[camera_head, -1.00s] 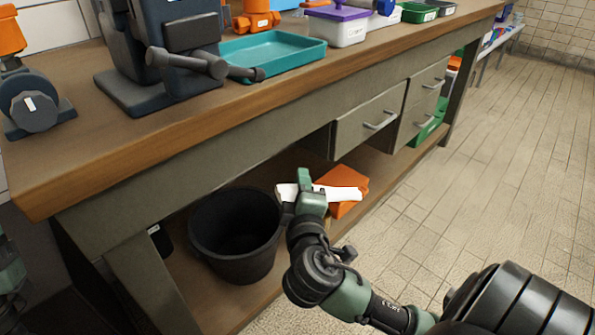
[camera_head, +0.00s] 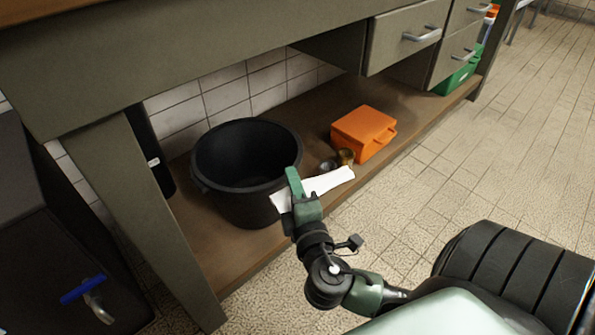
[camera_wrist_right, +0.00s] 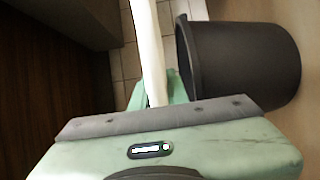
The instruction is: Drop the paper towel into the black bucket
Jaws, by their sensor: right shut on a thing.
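The black bucket (camera_head: 243,207) stands upright on the lower wooden shelf of the workbench, its mouth open and dark inside. My right gripper (camera_head: 298,190) is shut on the white paper towel (camera_head: 331,181), which sticks out to both sides of the fingers. In the head view the gripper and towel appear at the right front side of the bucket, outside its mouth. In the right wrist view the towel (camera_wrist_right: 147,45) runs up from the fingers, and the bucket (camera_wrist_right: 245,62) is close on the right. My left gripper is not in view.
An orange case (camera_head: 362,132) lies on the shelf right of the bucket, with small round parts (camera_head: 345,157) before it. The bench leg (camera_head: 150,210) stands left of the bucket. Drawers (camera_head: 402,38) hang above the shelf.

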